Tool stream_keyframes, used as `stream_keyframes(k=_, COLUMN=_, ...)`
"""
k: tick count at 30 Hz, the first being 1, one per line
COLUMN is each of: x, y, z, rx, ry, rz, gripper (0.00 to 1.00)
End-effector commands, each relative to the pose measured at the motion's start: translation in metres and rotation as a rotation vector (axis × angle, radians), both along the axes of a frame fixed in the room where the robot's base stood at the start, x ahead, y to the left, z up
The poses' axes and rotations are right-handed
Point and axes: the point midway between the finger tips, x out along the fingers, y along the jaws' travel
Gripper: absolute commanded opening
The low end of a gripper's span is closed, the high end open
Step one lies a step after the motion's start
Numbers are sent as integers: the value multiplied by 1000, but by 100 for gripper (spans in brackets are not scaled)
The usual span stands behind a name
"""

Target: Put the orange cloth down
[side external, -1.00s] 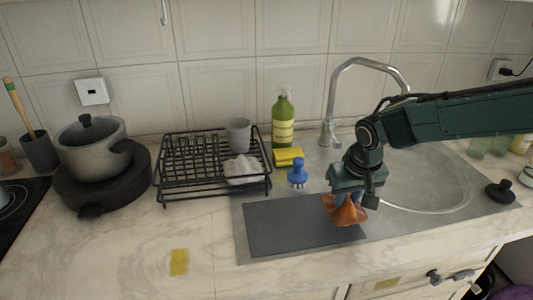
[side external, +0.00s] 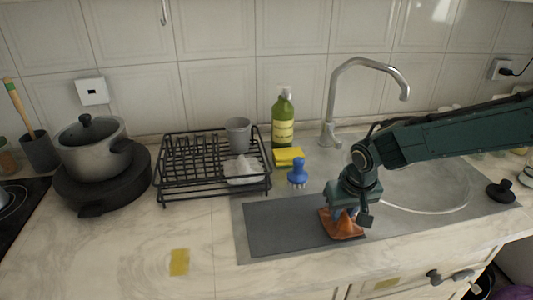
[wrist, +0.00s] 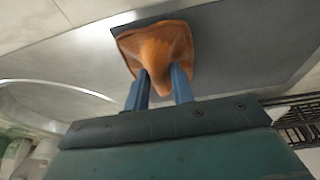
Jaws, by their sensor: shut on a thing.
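The orange cloth (side external: 345,230) is bunched at the right end of the dark grey mat (side external: 285,228) beside the sink. Its lower part spreads out and appears to touch the mat. My gripper (side external: 346,212) is above the cloth, pointing down, shut on its gathered middle. In the wrist view, the two blue fingers (wrist: 160,82) pinch a raised fold of the cloth (wrist: 155,45), with the rest flared around it over the mat.
The sink basin (side external: 425,195) and tap (side external: 332,110) are behind and right. A blue brush (side external: 297,173), yellow sponge (side external: 288,157), green bottle (side external: 283,120) and black dish rack (side external: 205,180) stand behind the mat. The mat's left part is clear.

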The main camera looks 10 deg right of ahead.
Motion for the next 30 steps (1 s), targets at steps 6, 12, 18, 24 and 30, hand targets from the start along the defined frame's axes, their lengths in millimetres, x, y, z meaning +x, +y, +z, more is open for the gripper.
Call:
stream_keyframes(k=6, x=0, y=0, z=-2, rx=0, ry=0, rz=0, gripper=44)
stream_keyframes(k=12, x=0, y=0, z=-2, rx=0, ry=0, rz=0, gripper=46)
stream_keyframes(k=18, x=0, y=0, z=0, rx=0, ry=0, rz=0, gripper=46)
stream_keyframes(k=24, x=-3, y=1, z=12, rx=1, ry=-2, rz=0, gripper=46)
stream_keyframes(k=30, x=-9, y=2, z=37, rx=2, ry=-4, rz=2, gripper=46)
